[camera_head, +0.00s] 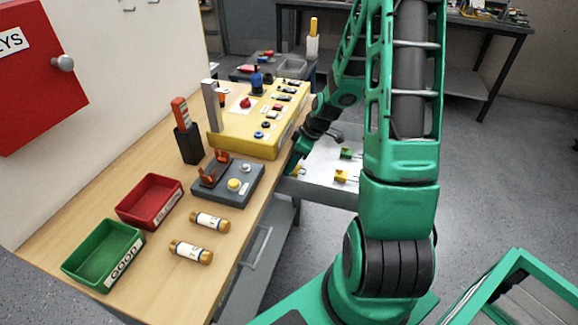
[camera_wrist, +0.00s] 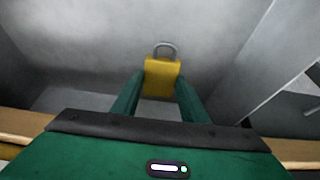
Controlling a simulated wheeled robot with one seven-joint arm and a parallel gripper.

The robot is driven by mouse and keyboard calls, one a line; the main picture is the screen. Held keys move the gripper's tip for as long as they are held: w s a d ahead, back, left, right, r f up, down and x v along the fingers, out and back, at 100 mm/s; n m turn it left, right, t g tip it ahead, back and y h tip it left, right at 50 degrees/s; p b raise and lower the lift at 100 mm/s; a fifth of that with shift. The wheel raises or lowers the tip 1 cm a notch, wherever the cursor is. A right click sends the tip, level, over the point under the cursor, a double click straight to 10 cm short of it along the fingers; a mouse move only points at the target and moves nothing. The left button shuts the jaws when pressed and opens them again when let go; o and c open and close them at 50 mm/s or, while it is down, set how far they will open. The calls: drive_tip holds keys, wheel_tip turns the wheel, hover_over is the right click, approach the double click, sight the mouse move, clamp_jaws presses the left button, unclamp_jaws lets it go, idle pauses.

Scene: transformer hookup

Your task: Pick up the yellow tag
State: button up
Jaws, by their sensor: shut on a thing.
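In the wrist view, the yellow tag (camera_wrist: 162,80) is a small padlock-like block with a grey loop on top. It sits between the two green fingers of my gripper (camera_wrist: 160,84), which is shut on it. In the head view, my gripper (camera_head: 296,160) is low at the left edge of an open light-grey drawer (camera_head: 318,185), and mostly hidden by the arm. A bit of yellow (camera_head: 299,170) shows at its tip. Another yellow piece (camera_head: 341,176) and a green piece (camera_head: 347,153) lie in the drawer to the right.
The wooden bench (camera_head: 160,250) borders the drawer on the left. On it are a yellow control box (camera_head: 235,138), a grey switch box (camera_head: 225,190), a red tray (camera_head: 150,201), a green tray (camera_head: 104,255) and two brown cylinders (camera_head: 210,222). Open floor lies right of the drawer.

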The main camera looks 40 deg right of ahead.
drive_tip(key=shift+r, duration=0.5)
drive_tip(key=s+d, duration=0.1)
drive_tip(key=s, duration=0.1)
drive_tip(key=s+d, duration=0.3)
drive_tip(key=s, duration=0.1)
drive_tip(key=shift+d, duration=0.4)
wheel_tip(320, 180, up, 14)
drive_tip(key=shift+s, duration=0.15)
drive_tip(key=shift+f, duration=0.1)
